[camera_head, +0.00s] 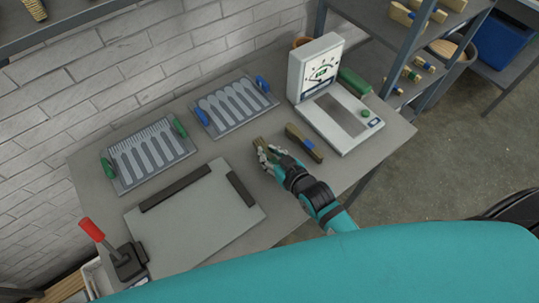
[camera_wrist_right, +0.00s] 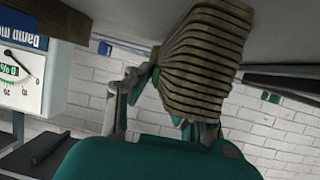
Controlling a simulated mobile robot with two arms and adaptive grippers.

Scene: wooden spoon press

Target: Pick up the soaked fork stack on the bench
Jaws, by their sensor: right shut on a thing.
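My right gripper (camera_head: 266,155) is at the bench, shut on a wooden stack (camera_head: 260,143), which I take to be the fork stack. In the right wrist view the stack (camera_wrist_right: 207,60) shows as many thin pale brown layers between the fingers (camera_wrist_right: 165,105). Its far end reaches the grey bench surface; I cannot tell whether it touches. The fingers hide part of the stack. A second wooden stack (camera_head: 310,148) with a blue band lies just right of the gripper. My left gripper is not in view.
A white meter (camera_head: 318,70) with a dial and flat plate stands at the back right. Two grey moulds with green (camera_head: 150,174) and blue (camera_head: 233,122) handles lie at the back. A grey plate press (camera_head: 205,222) with a red lever (camera_head: 91,229) fills the front left.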

